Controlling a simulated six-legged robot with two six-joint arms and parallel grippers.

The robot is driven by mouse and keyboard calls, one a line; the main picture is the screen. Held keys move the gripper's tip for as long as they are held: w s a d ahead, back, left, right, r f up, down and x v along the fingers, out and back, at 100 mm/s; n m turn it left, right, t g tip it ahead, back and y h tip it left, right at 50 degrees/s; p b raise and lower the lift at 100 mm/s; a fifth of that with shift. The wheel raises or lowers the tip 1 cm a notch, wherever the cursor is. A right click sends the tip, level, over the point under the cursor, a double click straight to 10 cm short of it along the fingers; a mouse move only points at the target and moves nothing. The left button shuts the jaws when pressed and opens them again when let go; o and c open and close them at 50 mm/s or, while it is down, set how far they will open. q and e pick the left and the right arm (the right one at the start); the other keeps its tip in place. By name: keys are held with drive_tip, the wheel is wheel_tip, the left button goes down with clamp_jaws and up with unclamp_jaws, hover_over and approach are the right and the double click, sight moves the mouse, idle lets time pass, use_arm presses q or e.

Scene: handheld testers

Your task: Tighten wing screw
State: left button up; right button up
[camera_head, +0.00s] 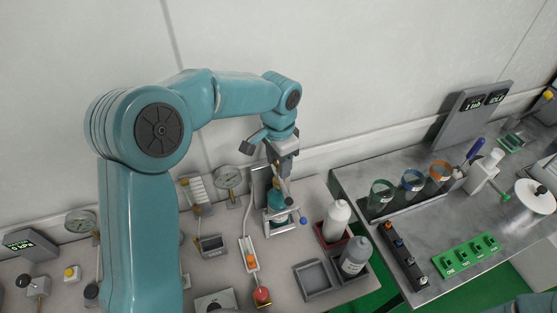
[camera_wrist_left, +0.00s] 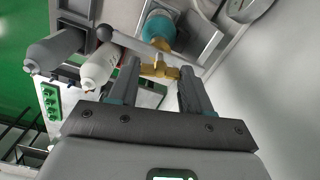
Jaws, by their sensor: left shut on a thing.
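A brass wing screw (camera_wrist_left: 160,69) shows between the fingers of my left gripper (camera_wrist_left: 159,82) in the left wrist view. The gripper is shut on it from above. Behind the screw is a round teal body (camera_wrist_left: 160,27) in a metal stand. In the head view my left gripper (camera_head: 282,180) points down onto this teal device (camera_head: 277,200) near the wall, and the screw is hidden by the fingers. A grey rod with a ball end (camera_wrist_left: 106,33) runs out beside the screw. My right gripper is not in view.
Right of the device stand a white bottle (camera_head: 336,220) and a grey bottle (camera_head: 354,257) in trays. An empty grey tray (camera_head: 316,277) is in front. A metal table (camera_head: 445,215) holds jars further right.

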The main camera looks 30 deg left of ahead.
use_arm(q)
drive_tip(key=shift+m, duration=1.3)
drive_tip(key=o, duration=1.1)
drive_tip(key=shift+c, duration=0.2)
drive_tip(key=shift+r, duration=0.4)
wheel_tip(320, 180, up, 16)
drive_tip(key=shift+f, duration=0.2)
drive_tip(key=shift+s+d, duration=0.1)
drive_tip(key=shift+s, duration=0.05)
